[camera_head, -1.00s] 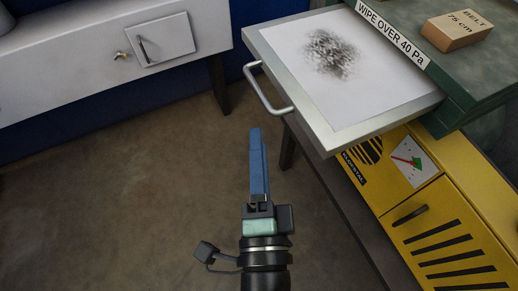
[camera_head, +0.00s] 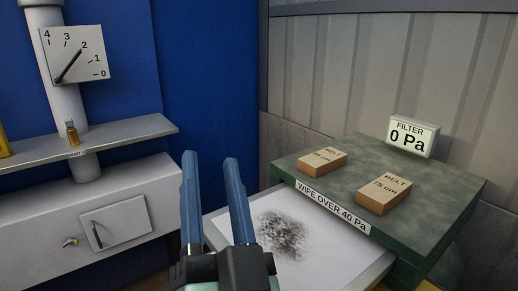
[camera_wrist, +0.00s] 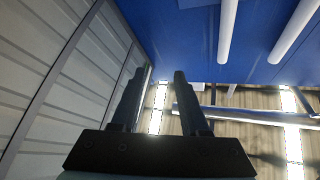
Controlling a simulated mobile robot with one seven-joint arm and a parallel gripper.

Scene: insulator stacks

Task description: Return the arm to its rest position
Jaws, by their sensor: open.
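My gripper (camera_head: 211,172) is at the lower middle of the head view, with its two blue fingers pointing up and apart. It is open, with nothing between the fingers. It stands in front of the left edge of the pulled-out tray (camera_head: 378,270), which holds a white sheet with a dark smudge (camera_head: 283,235). In the wrist view the gripper (camera_wrist: 157,75) shows two dark fingers apart, pointing toward the upper walls and ceiling. My arm behind the gripper is mostly hidden.
A green cabinet top (camera_head: 340,200) bears two belt boxes (camera_head: 384,193) and a filter display (camera_head: 412,137) reading 0 Pa. At left are a shelf (camera_head: 130,138) with a small amber bottle (camera_head: 71,133), a dial gauge (camera_head: 77,55) and a white cabinet (camera_head: 30,225). Blue wall space is clear above the gripper.

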